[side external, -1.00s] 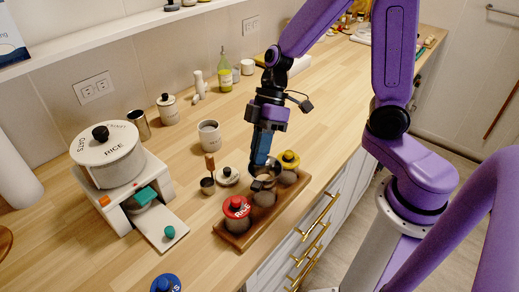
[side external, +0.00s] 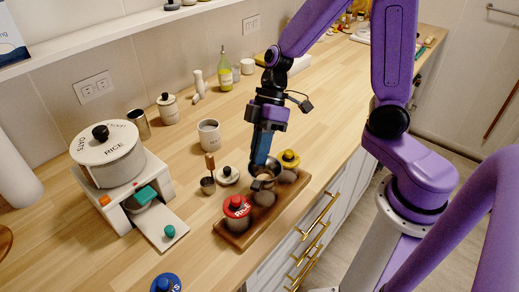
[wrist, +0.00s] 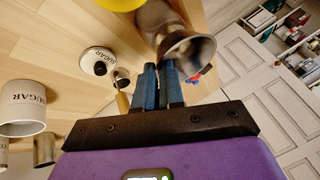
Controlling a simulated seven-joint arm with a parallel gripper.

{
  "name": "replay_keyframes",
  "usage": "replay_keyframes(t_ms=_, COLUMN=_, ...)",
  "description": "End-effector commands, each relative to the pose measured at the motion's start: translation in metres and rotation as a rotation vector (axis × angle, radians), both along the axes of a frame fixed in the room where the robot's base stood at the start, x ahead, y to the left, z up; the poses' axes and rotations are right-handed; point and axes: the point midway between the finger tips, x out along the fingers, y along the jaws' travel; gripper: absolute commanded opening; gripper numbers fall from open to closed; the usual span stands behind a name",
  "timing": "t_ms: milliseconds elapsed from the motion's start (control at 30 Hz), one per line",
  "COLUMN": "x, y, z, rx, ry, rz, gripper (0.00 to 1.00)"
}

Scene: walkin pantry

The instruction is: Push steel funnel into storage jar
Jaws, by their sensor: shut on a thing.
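The steel funnel (side external: 267,171) is over the middle glass jar (side external: 264,197) on the wooden tray. My gripper (side external: 260,161) points down with its blue fingers at the funnel's left rim, shut on the funnel. In the wrist view the funnel (wrist: 188,48) shows its wide mouth, just beyond the blue fingertips (wrist: 164,68). How deep the spout sits in the jar is hidden.
The tray (side external: 236,240) lies near the counter's front edge. A loose white lid (side external: 228,176), a wooden-handled scoop (side external: 208,184) and a white sugar canister (side external: 209,136) stand to the left.

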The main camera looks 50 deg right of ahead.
Motion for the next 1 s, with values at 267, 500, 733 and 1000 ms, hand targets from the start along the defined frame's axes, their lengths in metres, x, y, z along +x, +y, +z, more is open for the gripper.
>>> replay_keyframes(t_ms=267, x=0.0, y=0.0, z=-0.004, rx=0.0, ry=0.002, rz=-0.001, gripper=0.0)
replay_keyframes(t_ms=500, x=0.0, y=0.0, z=-0.007, rx=0.0, ry=0.001, rz=0.0, gripper=0.0)
replay_keyframes(t_ms=733, x=0.0, y=0.0, z=-0.01, rx=0.0, ry=0.001, rz=0.0, gripper=0.0)
replay_keyframes(t_ms=1000, x=0.0, y=0.0, z=-0.013, rx=0.0, ry=0.001, rz=0.0, gripper=0.0)
